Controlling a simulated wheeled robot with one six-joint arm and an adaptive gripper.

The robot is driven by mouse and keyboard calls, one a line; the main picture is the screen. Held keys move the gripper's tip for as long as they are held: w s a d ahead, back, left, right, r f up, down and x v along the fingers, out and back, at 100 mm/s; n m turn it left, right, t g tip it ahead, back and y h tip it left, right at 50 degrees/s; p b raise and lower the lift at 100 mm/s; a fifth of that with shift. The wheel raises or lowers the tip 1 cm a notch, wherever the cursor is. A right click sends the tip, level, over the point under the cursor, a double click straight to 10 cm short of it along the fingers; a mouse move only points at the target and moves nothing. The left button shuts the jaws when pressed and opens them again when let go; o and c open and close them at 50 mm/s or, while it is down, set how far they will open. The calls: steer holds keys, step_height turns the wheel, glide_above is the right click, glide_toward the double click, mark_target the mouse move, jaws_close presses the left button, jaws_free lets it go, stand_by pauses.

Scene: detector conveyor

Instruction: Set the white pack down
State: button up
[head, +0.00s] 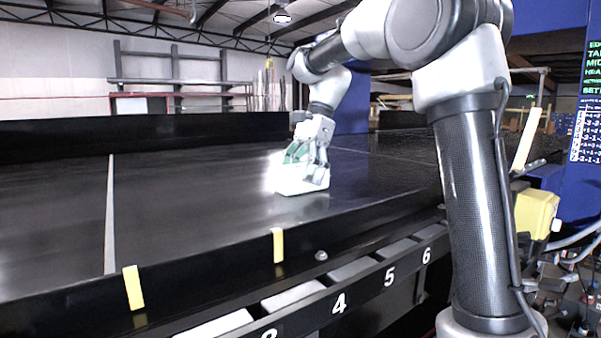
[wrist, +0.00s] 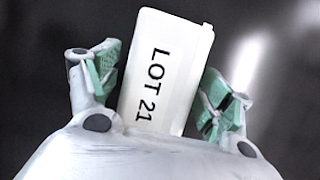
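The white pack (head: 301,180) is at the black conveyor belt, and its underside appears to rest on or very near the surface. In the wrist view the pack (wrist: 165,70) shows its top face with "LOT 21" printed along it, slightly tilted in the picture. My gripper (head: 307,160) is directly above and around the pack, pointing down. In the wrist view its green-padded fingers (wrist: 160,90) stand on either side of the pack, with narrow dark gaps between pads and pack. The fingers look open. The pack's near end is hidden by the gripper body.
The conveyor belt (head: 190,205) is clear around the pack, with a pale line (head: 110,215) across it at left. A raised black wall (head: 150,133) runs along the back. Yellow markers (head: 133,287) and numbered slots (head: 340,302) line the front edge.

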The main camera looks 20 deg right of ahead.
steer(key=shift+r, duration=0.1)
steer(key=v, duration=1.2)
steer(key=shift+s, duration=0.1)
